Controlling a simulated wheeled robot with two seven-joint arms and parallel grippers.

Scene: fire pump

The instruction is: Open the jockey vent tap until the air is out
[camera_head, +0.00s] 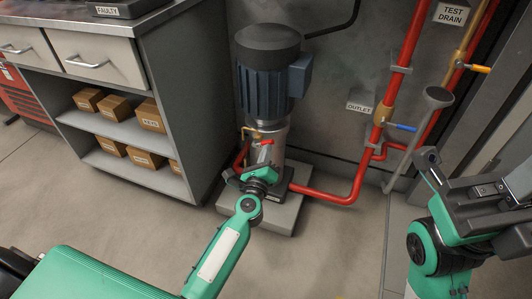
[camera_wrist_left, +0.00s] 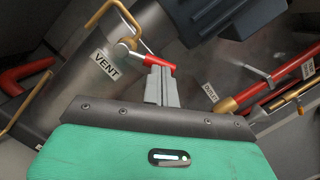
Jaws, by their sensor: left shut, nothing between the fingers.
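The jockey pump with its blue motor (camera_head: 268,85) stands on a low plinth against the wall. Its vent tap shows in the left wrist view as a silver body (camera_wrist_left: 127,46) on a brass pipe, with a red lever (camera_wrist_left: 150,58) pointing right and slightly down. A VENT label (camera_wrist_left: 106,66) sits below left of it. My left gripper (camera_wrist_left: 160,74) is shut, its fingertips at the lever's outer half; I cannot tell whether they touch it. In the head view my left gripper (camera_head: 260,160) is at the pump's lower front. My right gripper (camera_head: 432,160) is raised at right, its jaws unclear.
Red pipes (camera_head: 411,55) with a blue-handled valve (camera_head: 402,127) and a yellow-handled valve (camera_head: 478,68) run up the wall to the right. A grey funnel pipe (camera_head: 420,135) stands there. A cabinet with shelved boxes (camera_head: 150,115) is at left. The floor before the pump is open.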

